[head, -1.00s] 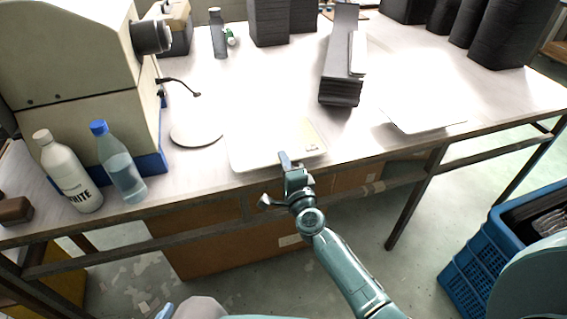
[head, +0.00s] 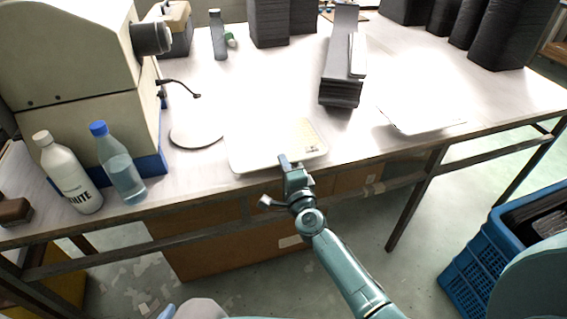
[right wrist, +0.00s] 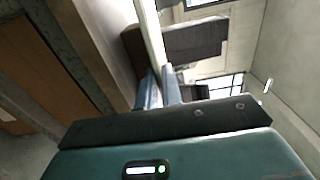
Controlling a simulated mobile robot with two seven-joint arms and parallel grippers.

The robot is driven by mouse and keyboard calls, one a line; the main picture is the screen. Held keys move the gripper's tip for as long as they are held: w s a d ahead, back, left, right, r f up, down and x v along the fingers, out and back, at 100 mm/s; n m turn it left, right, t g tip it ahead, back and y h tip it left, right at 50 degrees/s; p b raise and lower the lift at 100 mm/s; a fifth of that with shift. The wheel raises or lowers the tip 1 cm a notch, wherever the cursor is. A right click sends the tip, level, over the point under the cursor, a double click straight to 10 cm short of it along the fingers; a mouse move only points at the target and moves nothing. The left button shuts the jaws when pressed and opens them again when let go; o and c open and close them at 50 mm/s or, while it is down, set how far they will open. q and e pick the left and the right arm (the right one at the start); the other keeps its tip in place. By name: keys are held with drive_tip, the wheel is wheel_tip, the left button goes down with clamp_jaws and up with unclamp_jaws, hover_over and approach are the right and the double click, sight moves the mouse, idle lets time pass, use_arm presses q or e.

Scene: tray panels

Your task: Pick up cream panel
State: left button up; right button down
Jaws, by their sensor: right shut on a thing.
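The cream panel (head: 262,152) is a thin, pale, rounded sheet at the front edge of the table, left of centre in the head view. My right gripper (head: 289,162) is shut on the panel's near edge. In the right wrist view, the panel (right wrist: 151,36) shows edge-on as a pale strip between the fingers (right wrist: 158,88). Whether the panel's far side touches the table is unclear. My left gripper is not in view.
A white bottle (head: 68,172) and a clear blue-capped bottle (head: 119,164) stand at the left by a beige machine (head: 75,50). A dark stack (head: 340,92) stands behind the panel. Another pale sheet (head: 420,118) lies right. A blue crate (head: 483,245) is on the floor.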

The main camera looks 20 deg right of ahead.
idle(0.7)
wheel_tip(320, 180, up, 3)
drive_tip(key=p, duration=0.3)
drive_tip(key=shift+f, duration=0.25)
drive_tip(key=s+r+p, duration=0.4)
drive_tip(key=s, duration=0.4)
drive_tip(key=shift+d+p, duration=0.15)
drive_tip(key=shift+p, duration=0.25)
